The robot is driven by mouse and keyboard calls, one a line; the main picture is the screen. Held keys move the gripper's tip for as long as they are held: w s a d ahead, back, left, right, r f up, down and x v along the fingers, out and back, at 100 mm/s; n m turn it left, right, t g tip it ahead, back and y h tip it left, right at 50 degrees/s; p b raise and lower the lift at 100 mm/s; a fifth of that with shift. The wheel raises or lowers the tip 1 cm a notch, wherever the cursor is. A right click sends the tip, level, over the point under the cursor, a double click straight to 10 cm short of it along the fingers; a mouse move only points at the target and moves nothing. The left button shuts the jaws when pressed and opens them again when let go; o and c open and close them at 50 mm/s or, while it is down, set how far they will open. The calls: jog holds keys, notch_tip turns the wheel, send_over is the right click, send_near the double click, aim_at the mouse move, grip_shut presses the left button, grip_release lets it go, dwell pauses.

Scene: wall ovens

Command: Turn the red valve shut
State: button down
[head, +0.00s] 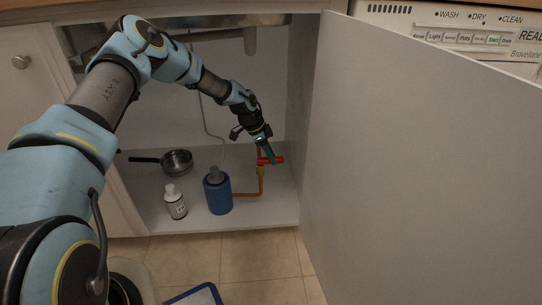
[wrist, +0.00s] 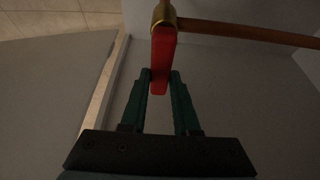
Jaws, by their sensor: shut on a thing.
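The red valve handle (head: 276,160) sits on a copper pipe (head: 261,185) inside the open cabinet under the sink, at its right side. In the wrist view the red handle (wrist: 163,60) runs down from a brass fitting (wrist: 163,15). My gripper (head: 270,156) reaches in from the upper left. In the wrist view its two green fingers (wrist: 160,82) close around the lower end of the red handle, one on each side. In the head view the fingers cover part of the handle.
A blue bottle (head: 217,194), a white bottle (head: 175,204) and a dark pan (head: 177,162) stand on the cabinet floor left of the pipe. The open cabinet door (head: 420,170) blocks the right side. A dishwasher panel (head: 460,38) shows behind it.

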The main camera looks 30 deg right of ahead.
aim_at(263, 158)
jog(key=shift+f, duration=0.1)
jog(key=c, duration=0.6)
grip_release()
jog(key=shift+c, duration=0.2)
jog(key=p+v, duration=0.2)
jog(key=v, duration=0.5)
jog(key=shift+r, duration=0.3)
jog(key=shift+a, duration=0.1)
